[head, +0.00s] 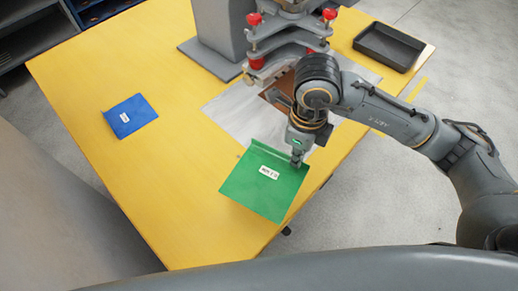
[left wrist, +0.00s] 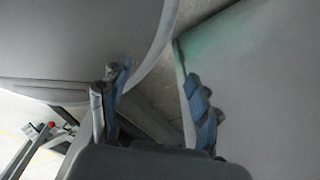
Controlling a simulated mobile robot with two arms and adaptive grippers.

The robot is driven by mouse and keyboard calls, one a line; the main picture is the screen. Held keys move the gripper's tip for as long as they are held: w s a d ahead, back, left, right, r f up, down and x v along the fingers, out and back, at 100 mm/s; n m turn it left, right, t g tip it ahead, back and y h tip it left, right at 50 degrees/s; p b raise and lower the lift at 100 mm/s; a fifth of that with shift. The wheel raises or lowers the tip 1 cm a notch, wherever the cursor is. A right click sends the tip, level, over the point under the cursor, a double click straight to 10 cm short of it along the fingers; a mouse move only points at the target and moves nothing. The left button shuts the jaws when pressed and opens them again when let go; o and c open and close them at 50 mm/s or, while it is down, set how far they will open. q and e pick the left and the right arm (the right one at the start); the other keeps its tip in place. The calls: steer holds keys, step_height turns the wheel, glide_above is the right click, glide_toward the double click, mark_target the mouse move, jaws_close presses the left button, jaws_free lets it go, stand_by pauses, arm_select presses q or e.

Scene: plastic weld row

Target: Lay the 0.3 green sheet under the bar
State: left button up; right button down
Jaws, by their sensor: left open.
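The green sheet (head: 245,190), with a raised lip along its far edge and a small white label too small to read surely, is at the table's near right. My right gripper (head: 297,160) is at the sheet's far right corner and looks closed on its lip; the fingertips are partly hidden. The bar (head: 268,74) is part of the welding press, beyond the sheet and above a brown pad (head: 276,97). My left gripper (left wrist: 152,105) is open and empty in the left wrist view, and is outside the head view.
A blue sheet (head: 131,116) with a white label lies on the left of the yellow table (head: 190,195). A black tray (head: 388,46) is at the far right corner. Red knobs (head: 254,19) stick out from the press.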

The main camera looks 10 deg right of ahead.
steer(key=shift+a+m, duration=0.25)
steer(key=shift+m, duration=0.85)
steer(key=shift+w+f+m, duration=0.1)
steer(key=shift+w+m, duration=0.05)
steer(key=shift+m, duration=0.15)
steer(key=w+f, duration=0.3)
steer(key=w, duration=0.1)
steer(key=w+d+f+p, duration=0.1)
steer(key=w+f, duration=0.2)
steer(key=w, duration=0.1)
steer(key=w+d+f+p, duration=0.1)
steer(key=w+f, duration=0.2)
steer(key=w, duration=0.1)
steer(key=shift+w, duration=0.35)
steer(key=shift+w+f+p, duration=0.3)
steer(key=shift+w+f, duration=0.1)
steer(key=shift+f, duration=0.1)
step_height(320, 180, down, 3)
steer(key=shift+r, duration=0.1)
